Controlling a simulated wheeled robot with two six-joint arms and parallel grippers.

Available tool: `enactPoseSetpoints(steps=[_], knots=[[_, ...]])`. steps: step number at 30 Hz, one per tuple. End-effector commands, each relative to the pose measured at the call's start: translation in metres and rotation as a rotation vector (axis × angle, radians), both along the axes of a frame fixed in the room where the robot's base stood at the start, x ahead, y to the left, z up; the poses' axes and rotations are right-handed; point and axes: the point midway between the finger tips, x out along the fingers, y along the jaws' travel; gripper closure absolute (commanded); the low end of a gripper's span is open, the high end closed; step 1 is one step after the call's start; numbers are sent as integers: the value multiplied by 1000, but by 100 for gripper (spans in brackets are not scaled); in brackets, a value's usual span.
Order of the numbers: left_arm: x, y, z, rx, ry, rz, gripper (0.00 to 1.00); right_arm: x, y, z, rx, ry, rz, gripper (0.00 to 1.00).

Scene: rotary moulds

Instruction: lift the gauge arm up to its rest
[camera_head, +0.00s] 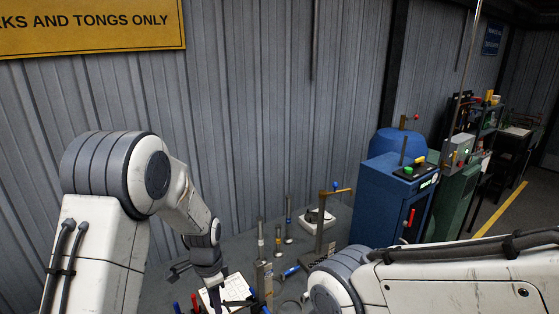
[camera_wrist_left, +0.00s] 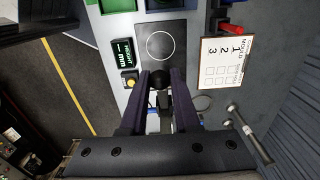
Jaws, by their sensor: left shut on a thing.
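In the left wrist view, a dark round knob (camera_wrist_left: 160,77) sits between the fingertips of my left gripper (camera_wrist_left: 160,84), which is shut on it; I take it to be on the gauge arm. A grey mechanism shows behind it between the fingers. A dark square plate with a white circle (camera_wrist_left: 160,42) lies just beyond the fingertips. A black height display (camera_wrist_left: 122,53) with a yellow button (camera_wrist_left: 130,80) is to the left. In the head view my left gripper (camera_head: 238,303) is low over the bench, mostly hidden. The gauge's rest cannot be made out. My right gripper is out of view.
A white mould sheet (camera_wrist_left: 212,62) and a red-handled tool (camera_wrist_left: 230,28) lie right of the plate; a silver bar (camera_wrist_left: 248,134) is nearer. My right forearm crosses the lower right.

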Motion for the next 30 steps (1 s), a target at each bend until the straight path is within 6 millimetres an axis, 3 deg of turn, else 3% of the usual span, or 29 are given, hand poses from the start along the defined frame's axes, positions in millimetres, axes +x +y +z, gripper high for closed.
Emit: enactPoseSetpoints(steps=[30], knots=[[19, -26, 28, -1, -3, -1, 91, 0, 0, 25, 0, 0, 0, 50]])
